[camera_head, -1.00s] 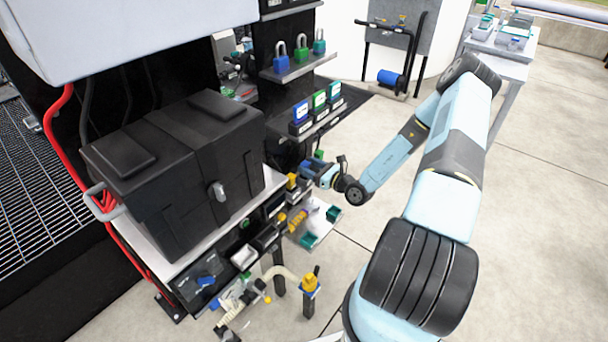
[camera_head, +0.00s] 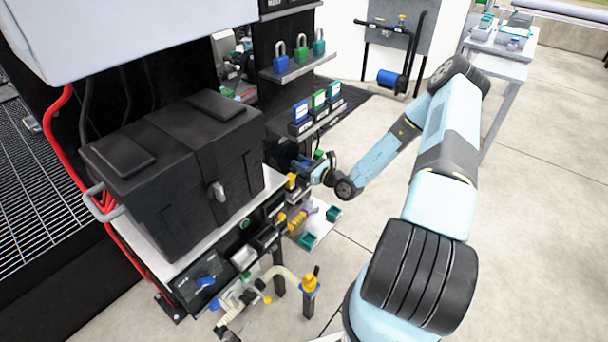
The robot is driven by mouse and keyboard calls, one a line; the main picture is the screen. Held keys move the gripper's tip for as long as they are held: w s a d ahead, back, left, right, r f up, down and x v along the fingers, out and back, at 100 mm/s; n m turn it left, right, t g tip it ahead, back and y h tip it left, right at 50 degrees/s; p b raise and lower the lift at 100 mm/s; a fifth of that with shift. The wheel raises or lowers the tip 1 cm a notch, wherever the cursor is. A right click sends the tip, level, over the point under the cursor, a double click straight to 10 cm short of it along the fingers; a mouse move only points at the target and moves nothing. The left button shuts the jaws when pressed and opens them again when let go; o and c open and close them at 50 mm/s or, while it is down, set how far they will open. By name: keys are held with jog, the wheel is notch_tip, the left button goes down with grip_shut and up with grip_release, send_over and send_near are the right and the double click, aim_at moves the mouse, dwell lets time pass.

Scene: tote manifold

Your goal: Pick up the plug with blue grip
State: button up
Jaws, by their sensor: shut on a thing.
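My gripper (camera_head: 303,166) is at the far end of my arm, beside the right end of the black shelf unit and below the row of tagged blocks. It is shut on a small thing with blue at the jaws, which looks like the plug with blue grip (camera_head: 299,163). The plug is very small here and partly hidden by the jaws, so I cannot make out its shape or whether it touches the rack behind it.
A large black case (camera_head: 170,170) sits on the white-topped bench at left. Blue, green and teal padlocks (camera_head: 301,53) stand on an upper shelf, with tagged blocks (camera_head: 319,104) below. A yellow-topped post (camera_head: 309,287) stands at front. Open floor lies to the right.

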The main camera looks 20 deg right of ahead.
grip_shut()
jog(key=shift+r, duration=0.1)
jog(key=shift+r, duration=0.3)
notch_tip(320, 180, up, 2)
jog(key=s+a+r, duration=0.2)
jog(key=s+r, duration=0.3)
jog(key=s, duration=0.1)
jog(key=s+a+r, duration=0.3)
jog(key=s+r, duration=0.2)
jog(key=s, duration=0.1)
jog(key=shift+s+a, duration=0.35)
jog(key=shift+s, duration=0.05)
jog(key=shift+w, duration=0.1)
dwell(0.4)
